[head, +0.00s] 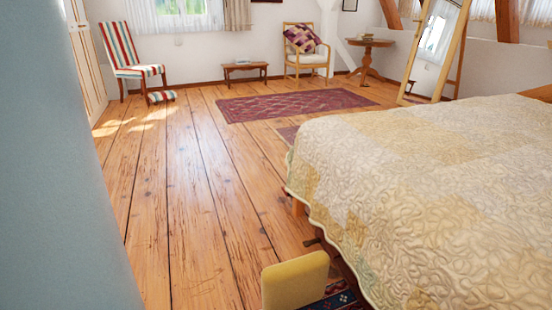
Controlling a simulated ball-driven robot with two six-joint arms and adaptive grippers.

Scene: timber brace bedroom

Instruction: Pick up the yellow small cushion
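A yellow, block-shaped padded thing with rounded corners (295,281) shows at the bottom edge, just left of the bed's near side. It looks like the small yellow cushion, but its lower part is cut off by the frame, so I cannot tell what it rests on. Neither of my grippers is in view.
A large bed with a cream and yellow quilt (430,180) fills the right. A pale blue surface (60,180) blocks the left. Wooden floor lies open between them, up to a red rug (290,102), striped chair (130,55) and armchair with patchwork cushion (303,39).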

